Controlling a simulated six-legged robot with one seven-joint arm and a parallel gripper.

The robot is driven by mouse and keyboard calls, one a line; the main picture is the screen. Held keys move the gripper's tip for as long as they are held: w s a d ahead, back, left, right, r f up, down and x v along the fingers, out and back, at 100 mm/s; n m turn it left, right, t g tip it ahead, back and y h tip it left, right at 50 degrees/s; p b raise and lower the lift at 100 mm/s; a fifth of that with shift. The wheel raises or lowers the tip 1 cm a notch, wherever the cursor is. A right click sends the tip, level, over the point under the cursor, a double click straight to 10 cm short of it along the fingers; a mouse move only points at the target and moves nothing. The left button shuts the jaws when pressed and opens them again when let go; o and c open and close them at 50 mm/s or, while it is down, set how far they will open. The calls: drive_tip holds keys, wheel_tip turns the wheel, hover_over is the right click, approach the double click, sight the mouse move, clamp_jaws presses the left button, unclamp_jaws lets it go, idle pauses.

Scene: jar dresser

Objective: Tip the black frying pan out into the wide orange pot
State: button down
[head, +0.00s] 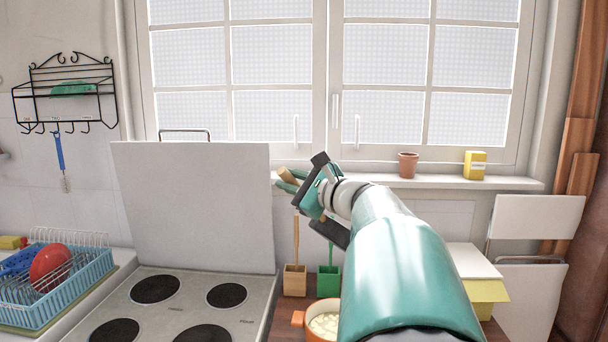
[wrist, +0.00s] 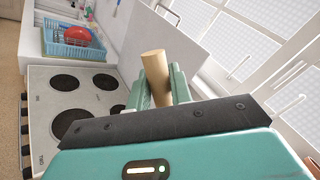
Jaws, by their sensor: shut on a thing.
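My gripper (head: 290,181) is raised in front of the window, above the counter. It is shut on a tan wooden cylinder (head: 286,173) that looks like a handle. In the wrist view the cylinder (wrist: 155,64) sticks up between the two teal fingers (wrist: 162,88). The black body of a frying pan shows in neither view, so I cannot tell if this handle belongs to it. An orange pot (head: 298,319) stands at the bottom edge of the head view, partly hidden by my arm.
A stove (head: 180,306) with an upright white panel (head: 195,200) is at left, beside a blue dish rack (head: 60,292). A wooden holder (head: 295,281), a green holder (head: 328,282) and a yellow box (head: 486,291) stand on the counter. A small clay pot (head: 408,165) sits on the sill.

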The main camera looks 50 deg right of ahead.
drive_tip(key=w+a+f+n+g, duration=0.2)
drive_tip(key=a+f+n, duration=0.5)
drive_tip(key=a+f, duration=0.3)
drive_tip(key=shift+w+n+h, duration=0.3)
drive_tip(key=shift+w+h, duration=0.1)
idle(0.4)
